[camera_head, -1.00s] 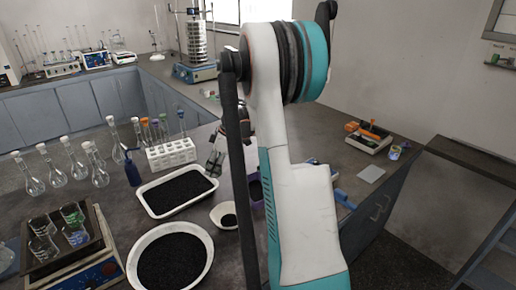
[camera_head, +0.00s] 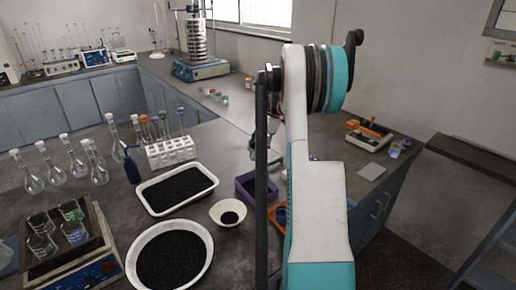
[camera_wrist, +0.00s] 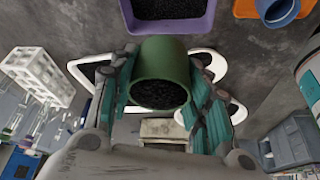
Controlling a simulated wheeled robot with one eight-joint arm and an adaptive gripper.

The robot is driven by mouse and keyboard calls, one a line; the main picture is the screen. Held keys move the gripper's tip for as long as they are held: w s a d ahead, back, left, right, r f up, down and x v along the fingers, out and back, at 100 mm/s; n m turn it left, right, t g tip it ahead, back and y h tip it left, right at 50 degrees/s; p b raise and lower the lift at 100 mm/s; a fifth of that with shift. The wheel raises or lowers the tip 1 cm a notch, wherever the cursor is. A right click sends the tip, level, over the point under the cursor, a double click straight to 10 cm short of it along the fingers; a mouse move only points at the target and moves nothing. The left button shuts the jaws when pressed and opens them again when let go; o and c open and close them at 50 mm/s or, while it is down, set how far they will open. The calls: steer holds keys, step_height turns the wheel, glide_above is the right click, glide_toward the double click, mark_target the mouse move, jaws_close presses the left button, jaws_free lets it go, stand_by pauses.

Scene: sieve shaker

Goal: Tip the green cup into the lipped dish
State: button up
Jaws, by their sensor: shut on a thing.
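My gripper (camera_wrist: 160,92) is shut on the green cup (camera_wrist: 162,58), its teal fingers on both sides of it. The cup's mouth faces the wrist camera and shows black granules inside. In the head view the cup (camera_head: 252,143) is a small green patch, partly hidden by my arm, held above the bench near the purple box. A small white dish (camera_head: 218,207) with black granules stands on the bench, left of and nearer than my gripper. I cannot tell for certain whether it is the lipped dish.
A purple box (camera_head: 240,189) holds black granules. A white rectangular tray (camera_head: 141,190) and a large round white bowl (camera_head: 132,262) of granules stand left. A white tube rack (camera_head: 172,158) and several flasks stand behind. An orange holder (camera_wrist: 245,8) with a blue cup (camera_wrist: 284,12) is near the box.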

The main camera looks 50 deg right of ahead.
steer(key=a+f+g+h+b, duration=0.1)
steer(key=a+f+h+b, duration=0.2)
steer(key=a+h, duration=0.3)
steer(key=s+a+f+n+g+h+b, duration=0.1)
steer(key=a+f+g+h+b, duration=0.1)
steer(key=h, duration=0.6)
steer(key=a+f+n+g+h+b, duration=0.1)
steer(key=a+f+h+b, duration=0.3)
steer(key=a, duration=0.5)
steer(key=shift+s+a+f+h+b, duration=0.15)
steer(key=shift+s+a+h+b, duration=0.15)
steer(key=shift+h+b, duration=1.05)
stand_by(0.4)
steer(key=shift+a+h+p, duration=0.1)
steer(key=shift+h+p, duration=0.25)
stand_by(1.3)
